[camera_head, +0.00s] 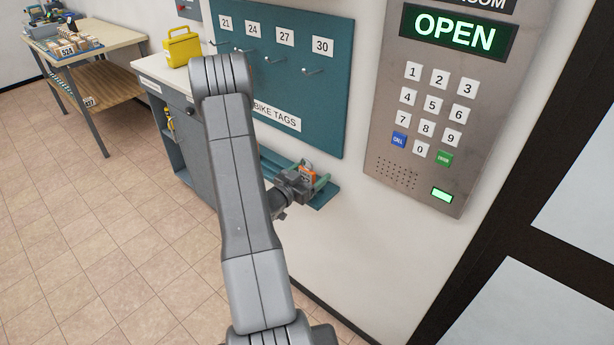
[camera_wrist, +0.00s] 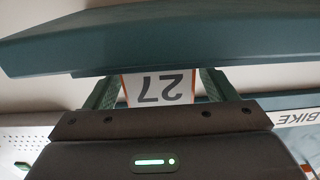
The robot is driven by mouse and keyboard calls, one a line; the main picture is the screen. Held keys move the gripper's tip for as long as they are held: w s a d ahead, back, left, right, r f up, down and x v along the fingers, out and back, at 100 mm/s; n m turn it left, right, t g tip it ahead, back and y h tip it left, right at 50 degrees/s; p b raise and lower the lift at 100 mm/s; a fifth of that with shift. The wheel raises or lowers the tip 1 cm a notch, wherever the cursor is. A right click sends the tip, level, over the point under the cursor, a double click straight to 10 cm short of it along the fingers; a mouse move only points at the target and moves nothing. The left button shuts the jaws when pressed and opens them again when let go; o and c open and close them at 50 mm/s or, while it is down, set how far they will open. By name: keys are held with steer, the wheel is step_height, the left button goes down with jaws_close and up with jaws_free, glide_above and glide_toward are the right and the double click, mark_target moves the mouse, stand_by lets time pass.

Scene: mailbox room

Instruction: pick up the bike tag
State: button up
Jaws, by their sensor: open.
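The bike tag (camera_wrist: 158,88), a white plate with orange edges and an upside-down 27, shows in the wrist view between the two green fingers of my gripper (camera_wrist: 160,80). The fingers stand on either side of it and are open; whether either touches it I cannot tell. In the head view, an orange part of the tag (camera_head: 307,174) shows at my gripper (camera_head: 309,182), over the narrow teal shelf (camera_head: 323,196) below the tag board. The rest of the tag is hidden by my gripper there.
The teal board (camera_head: 334,90) marked BIKE TAGS has numbered labels and metal hooks. A keypad panel (camera_head: 430,110) reading OPEN is on the wall to the right. A yellow case (camera_head: 182,47) sits on a cabinet to the left. The tiled floor (camera_head: 100,230) at left is clear.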

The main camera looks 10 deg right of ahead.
steer(key=c, duration=1.1)
steer(key=shift+o, duration=0.2)
steer(key=shift+r, duration=0.1)
steer(key=shift+r+b, duration=0.4)
steer(key=shift+r, duration=1.1)
steer(key=b+v, duration=0.3)
steer(key=v, duration=1.5)
